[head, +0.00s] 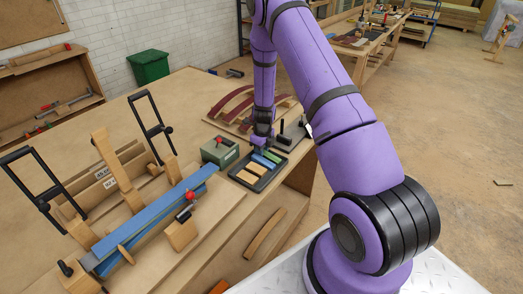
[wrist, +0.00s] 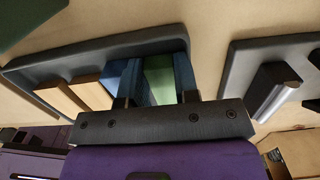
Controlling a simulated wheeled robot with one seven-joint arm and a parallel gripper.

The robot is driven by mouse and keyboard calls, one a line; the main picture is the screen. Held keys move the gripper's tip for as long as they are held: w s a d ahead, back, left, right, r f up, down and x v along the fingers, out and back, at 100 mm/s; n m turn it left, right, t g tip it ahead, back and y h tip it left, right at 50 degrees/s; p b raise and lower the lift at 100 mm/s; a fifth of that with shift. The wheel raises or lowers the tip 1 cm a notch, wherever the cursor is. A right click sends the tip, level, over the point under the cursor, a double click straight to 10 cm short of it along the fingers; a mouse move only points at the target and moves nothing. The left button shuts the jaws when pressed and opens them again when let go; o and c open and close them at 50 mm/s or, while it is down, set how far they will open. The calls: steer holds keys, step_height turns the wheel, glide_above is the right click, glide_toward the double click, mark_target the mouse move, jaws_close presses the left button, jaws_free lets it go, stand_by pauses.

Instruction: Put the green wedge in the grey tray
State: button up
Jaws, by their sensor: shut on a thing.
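The green wedge (wrist: 159,78) is between the two fingers of my gripper (wrist: 158,98) in the wrist view. My gripper is shut on it. In the head view my gripper (head: 262,146) is low over the far end of the dark grey tray (wrist: 90,50), and the green wedge (head: 271,156) shows just below it. The wedge lies within the tray's outline. I cannot tell whether it touches the tray floor. A blue wedge (head: 262,162) lies beside it in the tray, followed by two tan wedges (wrist: 75,92).
A green box (head: 220,152) stands left of the tray. A dark plate with an upright block (wrist: 270,85) is close on the right in the wrist view. A clamped blue strip (head: 150,220) fills the near bench, and curved red-brown strips (head: 238,103) lie behind.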

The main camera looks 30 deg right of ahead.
steer(key=shift+f, duration=0.1)
steer(key=o, duration=0.6)
